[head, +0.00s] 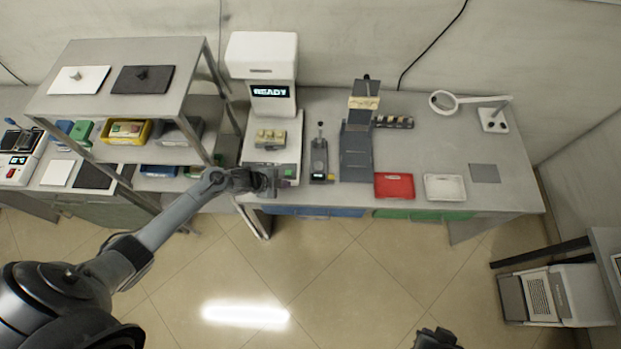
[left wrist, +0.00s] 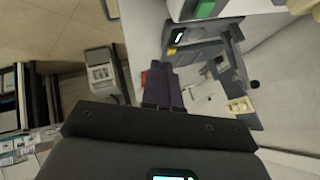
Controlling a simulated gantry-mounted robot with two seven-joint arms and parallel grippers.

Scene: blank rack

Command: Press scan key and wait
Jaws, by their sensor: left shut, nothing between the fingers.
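The white scanner (head: 262,55) stands at the back of the bench, and its display (head: 270,91) reads READY. Small yellowish blocks (head: 270,138) sit on its base. My left gripper (head: 268,182) is at the front edge of the scanner base, shut and empty. In the left wrist view its closed fingers (left wrist: 164,90) point away from the camera. A green key (left wrist: 205,9) on a white housing shows at the top of that view, apart from the fingertips. The gripper hides part of the base front. A dark part of my right gripper (head: 436,338) shows at the bottom edge; its fingers are unclear.
A metal shelf (head: 127,48) with pads and bins stands left of the scanner. To its right are a small grey device (head: 319,160), a tall dark fixture (head: 357,145), a red tray (head: 394,186) and a white tray (head: 445,188). Floor in front is clear.

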